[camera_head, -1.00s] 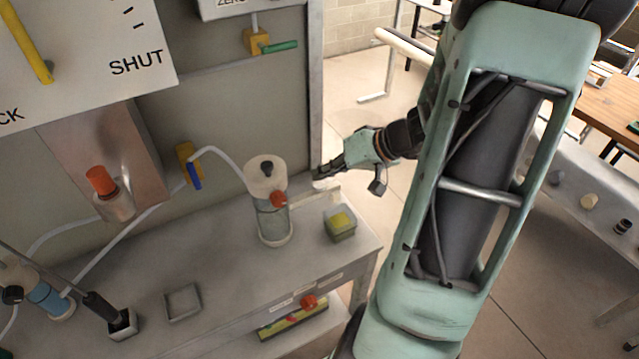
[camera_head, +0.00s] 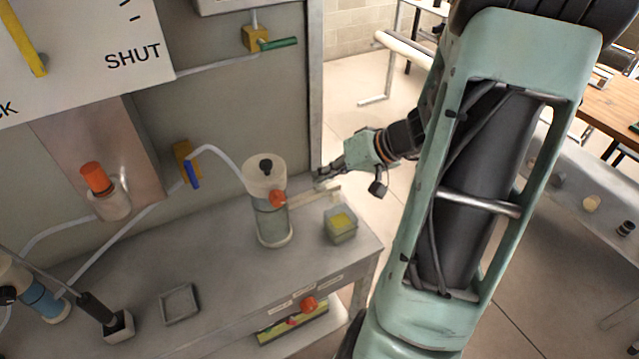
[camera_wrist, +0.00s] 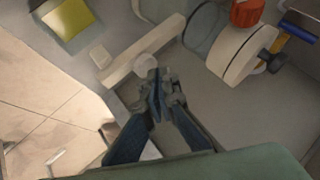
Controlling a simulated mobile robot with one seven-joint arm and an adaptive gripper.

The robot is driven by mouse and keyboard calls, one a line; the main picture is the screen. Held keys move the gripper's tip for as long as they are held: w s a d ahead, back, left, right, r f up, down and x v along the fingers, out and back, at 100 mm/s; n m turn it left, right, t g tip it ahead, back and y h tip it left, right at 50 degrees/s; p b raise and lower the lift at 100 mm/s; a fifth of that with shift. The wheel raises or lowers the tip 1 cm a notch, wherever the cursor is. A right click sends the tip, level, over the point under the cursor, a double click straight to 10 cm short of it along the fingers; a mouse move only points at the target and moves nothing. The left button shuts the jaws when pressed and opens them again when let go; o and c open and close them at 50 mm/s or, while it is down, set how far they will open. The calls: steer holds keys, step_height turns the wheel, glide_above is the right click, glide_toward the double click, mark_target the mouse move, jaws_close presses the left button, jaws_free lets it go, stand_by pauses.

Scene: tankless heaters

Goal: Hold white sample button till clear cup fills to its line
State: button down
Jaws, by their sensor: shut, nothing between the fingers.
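My gripper (camera_head: 318,179) is shut and empty beside the pale bar (camera_head: 312,196) that sticks out right of the canister. In the wrist view its fingertips (camera_wrist: 157,80) point at a small white round piece on the bar, which looks like the white sample button (camera_wrist: 147,64). The fingertips overlap its lower edge there; I cannot tell whether they touch it. No cup with a clear line stands out. A small square translucent container (camera_head: 340,229) with yellow inside stands near the bar's free end, and it also shows in the wrist view (camera_wrist: 66,22).
The white-capped canister (camera_head: 270,222) with a red-orange knob (camera_head: 278,198) stands left of my gripper. A small pale block (camera_wrist: 100,56) lies near the bar. The grey bench (camera_head: 225,266) ends at the right, with open floor beyond. An empty square tray (camera_head: 178,304) lies further left.

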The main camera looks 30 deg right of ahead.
mark_target(323, 185)
steer(key=shift+f+b, duration=0.6)
steer(key=shift+b, duration=0.25)
stand_by(0.5)
steer(key=shift+r, duration=0.2)
stand_by(1.3)
steer(key=shift+r+p, duration=0.35)
steer(key=shift+r, duration=0.45)
steer(key=shift+r+p, duration=1.15)
steer(key=shift+r, duration=1.4)
